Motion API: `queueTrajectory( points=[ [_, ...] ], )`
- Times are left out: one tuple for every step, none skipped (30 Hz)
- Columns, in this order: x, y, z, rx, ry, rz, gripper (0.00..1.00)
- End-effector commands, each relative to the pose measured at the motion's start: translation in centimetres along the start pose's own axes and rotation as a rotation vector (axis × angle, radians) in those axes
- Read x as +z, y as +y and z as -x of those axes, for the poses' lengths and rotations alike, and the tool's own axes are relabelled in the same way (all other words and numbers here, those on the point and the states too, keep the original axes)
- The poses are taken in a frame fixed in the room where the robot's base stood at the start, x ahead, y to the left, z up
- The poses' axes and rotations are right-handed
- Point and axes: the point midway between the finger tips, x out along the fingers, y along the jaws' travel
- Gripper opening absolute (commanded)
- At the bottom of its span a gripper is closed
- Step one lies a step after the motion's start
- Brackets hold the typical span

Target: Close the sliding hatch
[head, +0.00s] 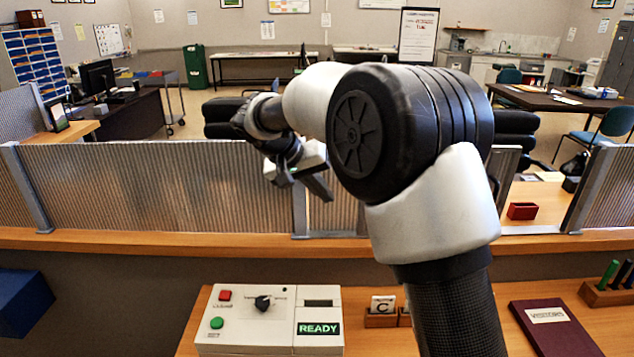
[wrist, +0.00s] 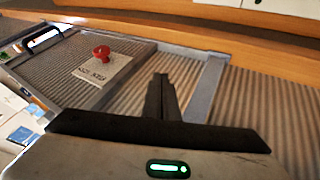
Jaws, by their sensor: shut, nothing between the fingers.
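The sliding hatch is a ribbed panel in a grey frame. In the head view a strip of it (head: 508,163) shows right of my arm, with an opening to its right; my arm hides much of it. In the wrist view the ribbed panel (wrist: 130,88) carries a red knob (wrist: 101,53) and a small label. Open space with papers shows past its left end, so the hatch stands partly open. My gripper (head: 320,189) is shut and empty, in front of the ribbed screen. In the wrist view its fingers (wrist: 161,82) are right of and below the knob; contact with the panel cannot be told.
Fixed ribbed panels (head: 150,185) and a metal post (head: 590,188) stand along the wooden counter (head: 120,240). A control box (head: 270,340) reading READY, a maroon book (head: 555,335) and a pen holder (head: 608,292) are nearer. A red box (head: 522,211) sits beyond the opening.

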Motion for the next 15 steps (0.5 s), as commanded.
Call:
queueTrajectory(
  points=[
    [0.0,0.2,-1.2,0.002,-0.004,0.001,0.00],
    [0.1,0.1,-1.8,0.001,-0.004,0.002,0.00],
    [0.1,0.1,-2.7,0.002,-0.004,0.002,0.00],
    [0.0,0.1,-3.3,0.001,-0.004,0.001,0.00],
    [0.0,0.1,-3.8,0.001,-0.004,0.000,0.00],
    [-0.1,0.7,-4.1,0.001,-0.002,-0.002,0.00],
    [-0.1,1.3,-4.3,0.001,0.000,-0.002,0.00],
    [-0.1,1.7,-4.5,0.001,-0.001,-0.003,0.00],
    [-0.1,2.1,-4.7,0.001,-0.001,-0.002,0.00],
    [-0.1,2.4,-5.0,0.001,-0.001,-0.002,0.00],
    [-0.1,2.7,-5.1,0.000,-0.001,-0.001,0.00],
    [-0.1,3.0,-5.3,0.000,-0.001,-0.001,0.00],
    [-0.1,3.1,-5.4,0.000,0.000,-0.001,0.00],
    [0.0,3.3,-5.5,0.000,0.000,0.000,0.00],
    [0.0,3.4,-5.6,0.000,0.000,0.000,0.00]
  ],
)
